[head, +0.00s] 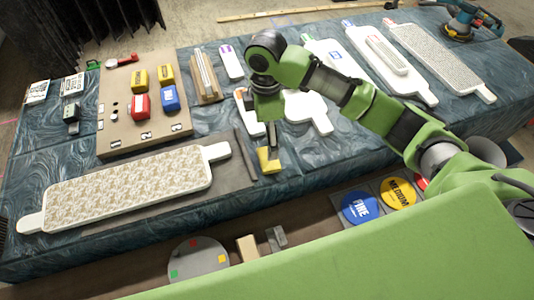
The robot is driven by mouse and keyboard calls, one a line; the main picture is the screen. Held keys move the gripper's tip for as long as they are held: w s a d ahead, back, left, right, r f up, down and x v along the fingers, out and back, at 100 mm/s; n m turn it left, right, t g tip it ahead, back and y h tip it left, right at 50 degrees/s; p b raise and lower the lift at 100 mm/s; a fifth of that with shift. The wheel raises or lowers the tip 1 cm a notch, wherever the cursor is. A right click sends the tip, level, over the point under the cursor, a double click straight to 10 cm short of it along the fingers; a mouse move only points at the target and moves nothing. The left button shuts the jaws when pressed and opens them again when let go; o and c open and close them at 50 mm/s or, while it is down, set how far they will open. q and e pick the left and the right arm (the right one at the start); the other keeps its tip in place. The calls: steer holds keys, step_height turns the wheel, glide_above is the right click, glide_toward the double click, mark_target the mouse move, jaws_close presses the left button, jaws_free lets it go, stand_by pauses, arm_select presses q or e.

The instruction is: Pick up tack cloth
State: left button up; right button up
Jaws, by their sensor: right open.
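A small yellow folded piece, which looks like the tack cloth (267,163), lies near the front edge of the blue-draped table. My green right arm reaches in from the right, and its right gripper (270,148) points down right over the yellow piece. Its dark fingers overlap the piece in this view. The fingers are open; I cannot tell whether they touch the cloth. Part of the cloth is hidden behind them. My left gripper is not in view.
A long white patterned relief panel (130,187) lies at the front left. A dark bar (246,153) lies just left of the gripper. More white panels (435,58) fill the back right.

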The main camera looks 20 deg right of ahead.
glide_above(266, 158)
steer(key=f, duration=0.4)
steer(key=shift+s+f, duration=0.15)
steer(key=shift+s, duration=0.15)
steer(key=shift+f, duration=0.35)
steer(key=shift+w+f, duration=0.15)
steer(key=shift+f, duration=0.1)
step_height(266, 158, down, 4)
steer(key=shift+w+f+p, duration=0.15)
steer(key=shift+p, duration=0.65)
steer(key=shift+f, duration=0.25)
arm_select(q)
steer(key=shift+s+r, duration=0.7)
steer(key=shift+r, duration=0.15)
arm_select(e)
steer(key=c, duration=1)
